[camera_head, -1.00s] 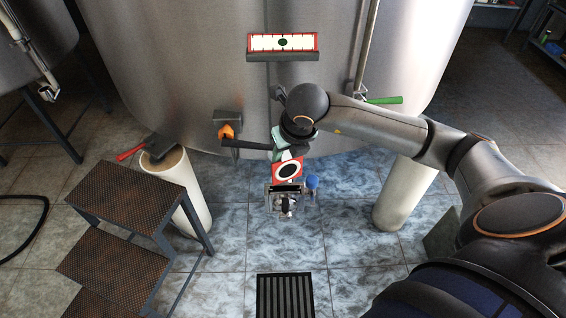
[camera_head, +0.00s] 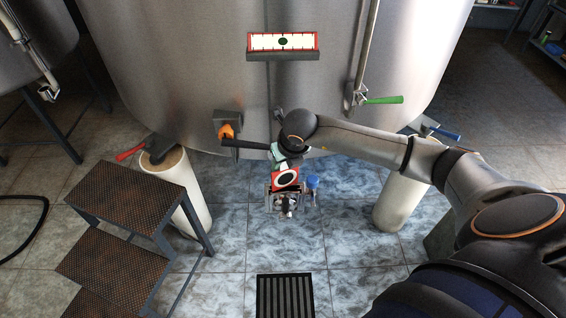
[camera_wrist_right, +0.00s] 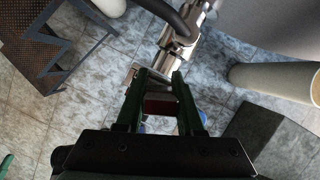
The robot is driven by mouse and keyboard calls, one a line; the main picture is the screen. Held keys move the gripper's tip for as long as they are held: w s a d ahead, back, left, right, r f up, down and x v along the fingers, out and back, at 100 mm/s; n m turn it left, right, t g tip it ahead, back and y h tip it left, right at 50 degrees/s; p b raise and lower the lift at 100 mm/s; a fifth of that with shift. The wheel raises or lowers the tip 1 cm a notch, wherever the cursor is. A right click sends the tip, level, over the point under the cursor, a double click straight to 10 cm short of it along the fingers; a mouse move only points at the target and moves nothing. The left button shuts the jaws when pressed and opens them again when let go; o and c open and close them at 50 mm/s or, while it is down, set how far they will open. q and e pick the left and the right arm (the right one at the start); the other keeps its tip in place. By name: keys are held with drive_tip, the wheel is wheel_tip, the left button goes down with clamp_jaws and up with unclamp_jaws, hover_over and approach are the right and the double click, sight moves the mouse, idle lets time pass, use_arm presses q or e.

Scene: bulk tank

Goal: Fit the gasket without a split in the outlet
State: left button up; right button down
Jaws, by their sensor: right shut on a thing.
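My right gripper (camera_head: 284,160) is low in front of the big tank, fingers pointing down. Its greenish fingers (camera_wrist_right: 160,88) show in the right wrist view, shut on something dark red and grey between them. In the head view a red-edged white piece with a black ring (camera_head: 286,179) sits at the fingertips; I cannot tell whether the ring is a gasket or whether it has a split. A metal fitting (camera_head: 285,203), perhaps the outlet, is just below it. A metal pipe fitting (camera_wrist_right: 176,45) also lies beyond the fingers in the wrist view. My left gripper is out of view.
Perforated steps (camera_head: 130,200) stand at left. White legs (camera_head: 405,195) flank the area. A floor drain (camera_head: 285,295) lies in front.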

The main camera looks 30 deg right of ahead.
drive_tip(key=shift+f, duration=0.25)
drive_tip(key=c, duration=0.5)
unclamp_jaws()
drive_tip(key=shift+r, duration=0.1)
